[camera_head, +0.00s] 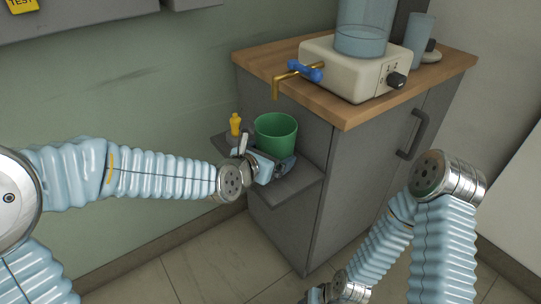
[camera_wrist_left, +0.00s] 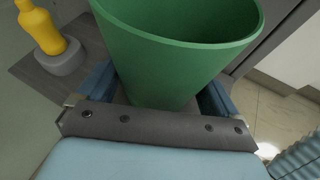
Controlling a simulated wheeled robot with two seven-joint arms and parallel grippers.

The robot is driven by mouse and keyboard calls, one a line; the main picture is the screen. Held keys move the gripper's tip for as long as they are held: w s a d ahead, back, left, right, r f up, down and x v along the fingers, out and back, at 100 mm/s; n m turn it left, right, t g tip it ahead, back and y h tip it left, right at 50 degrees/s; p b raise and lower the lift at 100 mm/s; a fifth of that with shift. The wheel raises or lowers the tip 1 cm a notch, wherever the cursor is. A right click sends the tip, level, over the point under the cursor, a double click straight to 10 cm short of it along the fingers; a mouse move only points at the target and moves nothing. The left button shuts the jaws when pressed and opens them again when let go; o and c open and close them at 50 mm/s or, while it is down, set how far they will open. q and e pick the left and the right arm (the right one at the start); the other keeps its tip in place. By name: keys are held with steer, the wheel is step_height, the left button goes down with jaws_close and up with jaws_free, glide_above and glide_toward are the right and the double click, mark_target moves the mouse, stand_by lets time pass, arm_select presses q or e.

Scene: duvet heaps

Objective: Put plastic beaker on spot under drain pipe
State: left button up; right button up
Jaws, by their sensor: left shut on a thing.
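The green plastic beaker (camera_head: 275,132) is upright at the small grey side shelf (camera_head: 292,192). It fills the middle of the left wrist view (camera_wrist_left: 175,50). My left gripper (camera_head: 272,165) is shut on it, with one blue finger on each side of its lower part. I cannot tell whether the beaker's base touches the shelf. The brass drain pipe (camera_head: 276,88) with a blue valve handle hangs above the beaker, out from the white appliance. The spot under the pipe is not clearly visible. My right gripper (camera_head: 316,294) is partly in view at the bottom edge.
A yellow bottle (camera_head: 235,124) on a grey round base stands on the shelf left of the beaker. The white appliance (camera_head: 345,75) and a blue-grey cup (camera_head: 420,40) stand on the cabinet's wooden top (camera_head: 360,116). The shelf's front part is clear.

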arm_select(q)
steer(key=shift+f, duration=0.25)
steer(key=shift+f, duration=0.15)
steer(key=o, duration=0.7)
steer(key=shift+o, duration=0.2)
steer(key=shift+r, duration=0.3)
steer(key=v, duration=1.2)
steer(key=shift+f, duration=0.2)
